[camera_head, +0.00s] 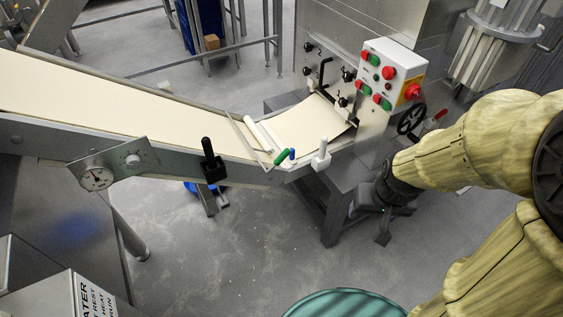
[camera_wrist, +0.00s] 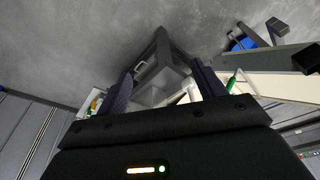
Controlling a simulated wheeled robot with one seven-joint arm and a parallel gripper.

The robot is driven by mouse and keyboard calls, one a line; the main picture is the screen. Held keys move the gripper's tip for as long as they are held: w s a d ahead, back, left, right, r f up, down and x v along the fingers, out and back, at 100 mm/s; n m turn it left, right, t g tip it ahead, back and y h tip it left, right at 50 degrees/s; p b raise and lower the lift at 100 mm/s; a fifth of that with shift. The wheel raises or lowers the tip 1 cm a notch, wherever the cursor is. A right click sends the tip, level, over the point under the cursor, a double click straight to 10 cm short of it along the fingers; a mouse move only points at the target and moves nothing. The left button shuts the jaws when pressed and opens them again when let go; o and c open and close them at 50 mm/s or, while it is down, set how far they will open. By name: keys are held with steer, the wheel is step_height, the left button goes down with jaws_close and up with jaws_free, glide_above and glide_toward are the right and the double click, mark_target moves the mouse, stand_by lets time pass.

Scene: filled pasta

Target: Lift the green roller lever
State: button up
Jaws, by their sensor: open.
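In the wrist view a green handle (camera_wrist: 232,81) shows to the right of my fingers. My gripper (camera_head: 384,226) hangs at the right of the machine in the head view, apart from the lever and lower than it. In the wrist view my gripper (camera_wrist: 160,84) has its two dark fingers spread with nothing held between them.
The conveyor (camera_head: 95,95) carries a pale sheet. A black handle (camera_head: 209,150) and a white one (camera_head: 321,152) stand along its edge. A control box (camera_head: 390,75) and a black handwheel (camera_head: 411,119) are near my arm. A teal round top (camera_head: 345,303) is below. Floor between is clear.

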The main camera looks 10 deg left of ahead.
steer(key=shift+w+f, duration=0.15)
steer(key=c, duration=0.6)
steer(key=shift+m+t, duration=0.4)
steer(key=shift+m, duration=0.3)
steer(key=w+f, duration=0.1)
steer(key=w+a+f+b, duration=0.1)
steer(key=w+f, duration=0.1)
steer(key=shift+w+a, duration=0.3)
steer(key=shift+a, duration=0.1)
jaws_close()
steer(key=w+a+f+m+t+y+b, duration=0.1)
steer(key=w+a+f+m+t+b, duration=0.3)
steer(key=w+a+f+m, duration=0.3)
steer(key=w+a+f+m+t+y+b, duration=0.2)
steer(key=w+a+f+m+t+b, duration=0.2)
steer(key=w+a+f+m, duration=0.3)
steer(key=shift+w+a+f+m+t, duration=0.2)
steer(key=shift+w+f+m+t, duration=0.6)
steer(key=shift+w+f+m, duration=2.25)
steer(key=m, duration=0.1)
steer(key=r+m, duration=0.1)
steer(key=shift+w+r+m, duration=0.15)
steer(key=shift+r+m, duration=0.15)
steer(key=shift+m, duration=0.05)
